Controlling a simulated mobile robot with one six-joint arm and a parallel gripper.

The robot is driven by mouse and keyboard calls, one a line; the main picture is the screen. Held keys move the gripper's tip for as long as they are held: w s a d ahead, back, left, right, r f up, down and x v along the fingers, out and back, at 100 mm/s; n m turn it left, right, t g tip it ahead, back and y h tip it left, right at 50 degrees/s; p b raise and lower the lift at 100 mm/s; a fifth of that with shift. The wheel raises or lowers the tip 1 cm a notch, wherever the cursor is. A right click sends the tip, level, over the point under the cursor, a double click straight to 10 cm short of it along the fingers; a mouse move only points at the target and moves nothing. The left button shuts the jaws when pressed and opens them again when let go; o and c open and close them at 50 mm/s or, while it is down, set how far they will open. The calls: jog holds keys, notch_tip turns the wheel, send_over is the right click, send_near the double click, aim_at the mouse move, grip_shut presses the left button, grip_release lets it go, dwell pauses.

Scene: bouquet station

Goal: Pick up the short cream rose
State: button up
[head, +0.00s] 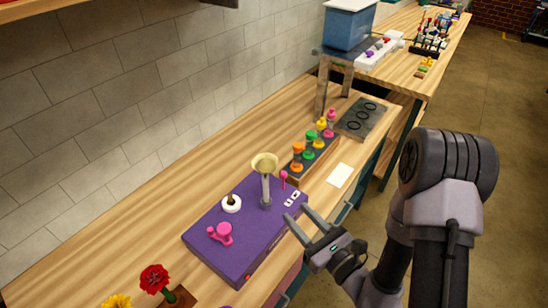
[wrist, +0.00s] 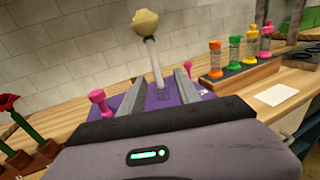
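A cream rose (wrist: 145,22) with green under its bloom stands upright on a pale stem in the wrist view. In the head view its pale cream head (head: 265,161) tops a grey-looking upright stem on the purple box (head: 205,254). My gripper (head: 299,213) is open at the right edge of that box, its fingers pointing toward the stem. In the wrist view the stem shows in the gap between the two fingertips (wrist: 160,80), apart from both, and the bloom is above them. Nothing is held. How the stem's foot is held is unclear.
A pink knob (head: 220,234), a white ring (head: 231,204) and a pink pin (head: 283,178) are on the box. Behind it is a rack of coloured vials (head: 309,153) and a white card (head: 340,175). A red flower (head: 154,278) stands at the near left.

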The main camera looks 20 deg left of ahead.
jog(key=b, duration=1)
send_near(266, 184)
jog(key=w+f, duration=0.1)
jog(key=w+a+f, duration=0.1)
jog(key=w, duration=0.1)
jog(key=shift+a+f, duration=0.25)
jog(key=shift+a, duration=0.1)
jog(key=r+x, duration=0.1)
jog(key=x, duration=0.9)
jog(key=shift+s+a+r, duration=0.15)
jog(key=shift+s+a, duration=0.1)
jog(key=shift+a, duration=0.15)
grip_shut()
